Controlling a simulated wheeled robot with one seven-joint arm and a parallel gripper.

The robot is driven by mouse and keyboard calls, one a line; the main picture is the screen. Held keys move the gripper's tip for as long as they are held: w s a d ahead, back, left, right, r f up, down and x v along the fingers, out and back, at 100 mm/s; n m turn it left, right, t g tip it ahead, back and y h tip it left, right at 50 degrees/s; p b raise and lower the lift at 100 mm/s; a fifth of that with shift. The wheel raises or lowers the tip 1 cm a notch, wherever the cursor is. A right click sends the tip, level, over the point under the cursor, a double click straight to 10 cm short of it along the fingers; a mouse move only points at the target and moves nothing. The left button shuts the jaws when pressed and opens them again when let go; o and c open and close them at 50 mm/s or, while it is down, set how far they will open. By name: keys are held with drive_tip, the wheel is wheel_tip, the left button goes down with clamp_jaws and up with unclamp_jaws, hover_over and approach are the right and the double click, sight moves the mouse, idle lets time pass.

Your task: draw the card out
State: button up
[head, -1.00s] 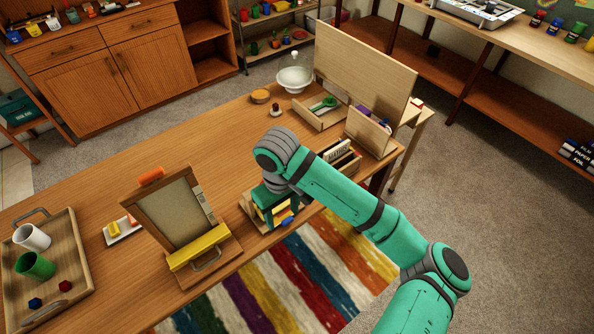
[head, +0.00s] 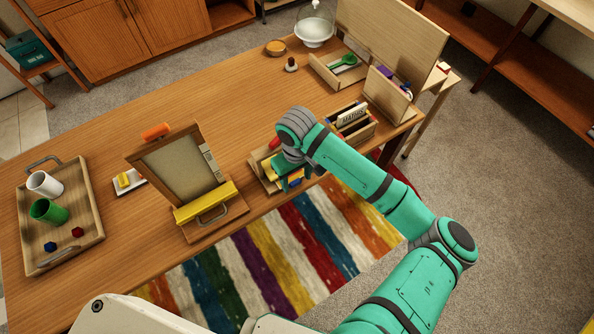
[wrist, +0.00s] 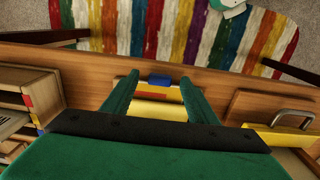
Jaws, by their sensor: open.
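My gripper (head: 290,172) is at a small wooden holder (head: 258,163) near the table's front edge. In the wrist view the fingers of my gripper (wrist: 160,77) are open, on either side of a yellow piece (wrist: 158,108). A blue tab (wrist: 159,80) shows just beyond it, between the fingertips. I cannot tell for sure which of these is the card, and contact with the fingers is not clear. My gripper hides most of the holder in the head view.
A framed board (head: 181,172) with a yellow bar stands on a base left of my gripper. A wooden rack (head: 358,133) with upright items stands to the right. A tray (head: 93,213) with cups is at far left. The table's middle is fairly clear.

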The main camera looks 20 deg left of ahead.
drive_tip(key=shift+f, duration=0.6)
drive_tip(key=c, duration=1.1)
drive_tip(key=shift+r, duration=0.15)
drive_tip(key=shift+s, duration=0.15)
drive_tip(key=shift+s+d, duration=1.5)
drive_tip(key=shift+d, duration=0.45)
drive_tip(key=shift+s+d, duration=1.55)
drive_tip(key=shift+d, duration=0.45)
drive_tip(key=shift+s+d, duration=1.5)
drive_tip(key=shift+d, duration=0.45)
